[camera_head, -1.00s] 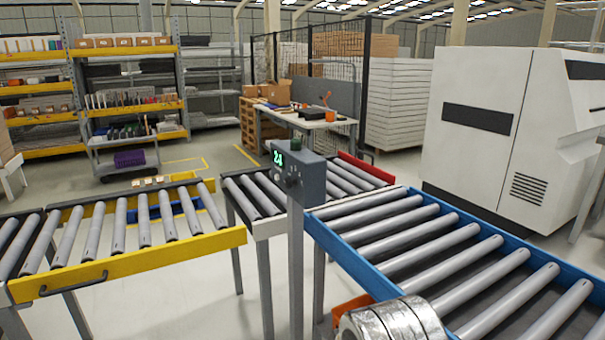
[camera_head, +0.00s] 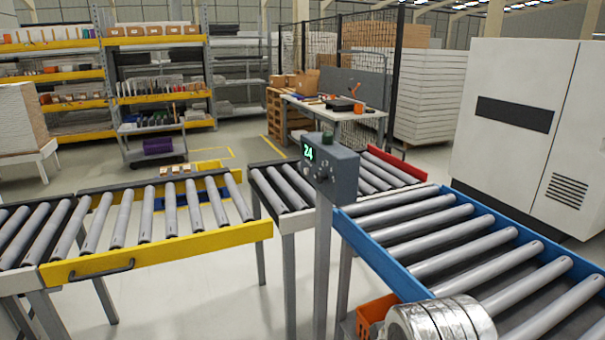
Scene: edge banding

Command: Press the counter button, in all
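The counter is a grey box (camera_head: 336,172) on a grey post in the middle of the head view, beside the roller conveyors. I cannot tell from the view which of these is the counter button.
A yellow-edged roller conveyor (camera_head: 160,254) lies left of the post and a blue-edged one (camera_head: 385,262) right. A silver ribbed cylinder (camera_head: 440,320) and an orange bin (camera_head: 372,316) are at the bottom. A white machine (camera_head: 510,150) stands right. Floor shows between the conveyors.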

